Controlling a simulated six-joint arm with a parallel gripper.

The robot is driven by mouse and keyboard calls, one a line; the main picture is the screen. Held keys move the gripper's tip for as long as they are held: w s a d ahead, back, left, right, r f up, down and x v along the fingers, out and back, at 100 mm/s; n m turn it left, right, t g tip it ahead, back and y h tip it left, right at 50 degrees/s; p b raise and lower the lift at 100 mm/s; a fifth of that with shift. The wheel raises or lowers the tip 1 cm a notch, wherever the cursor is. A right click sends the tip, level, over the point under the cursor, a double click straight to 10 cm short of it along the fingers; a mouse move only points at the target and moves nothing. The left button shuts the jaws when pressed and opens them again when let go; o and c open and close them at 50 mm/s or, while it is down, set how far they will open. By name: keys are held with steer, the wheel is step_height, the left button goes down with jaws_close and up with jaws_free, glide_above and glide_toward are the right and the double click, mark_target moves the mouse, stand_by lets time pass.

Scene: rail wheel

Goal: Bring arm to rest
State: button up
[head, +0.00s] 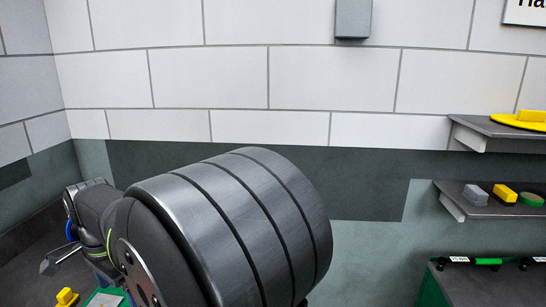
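My arm (215,225) fills the lower middle of the head view, with a large dark grey grooved cylinder nearest the camera. Its thinner links (92,215) reach away to the left, with a blue ring and a thin yellow-green line on them. At their far end, a small grey piece (50,266) that looks like part of my gripper shows low at the left. The fingers cannot be made out clearly, and I see nothing held. My arm hides much of the area behind and below it.
A yellow object (67,297) and a green-edged item (106,299) sit low at the left. A dark-topped green unit (480,285) stands below.

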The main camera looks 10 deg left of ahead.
steer(key=w+d+f+m, duration=0.1)
steer(key=w+m, duration=0.5)
steer(key=w, duration=0.6)
steer(key=w+d+f+m, duration=0.1)
steer(key=w+f+m, duration=0.1)
steer(key=w+m, duration=0.5)
steer(key=shift+w+f, duration=0.15)
steer(key=shift+w, duration=2.5)
steer(key=shift+d, duration=0.2)
steer(key=s+a+r+n, duration=0.2)
steer(key=s+n, duration=0.6)
steer(key=s, duration=0.8)
steer(key=shift+s+a+r+n, duration=0.25)
steer(key=shift+r+n, duration=0.15)
steer(key=shift+r, duration=0.3)
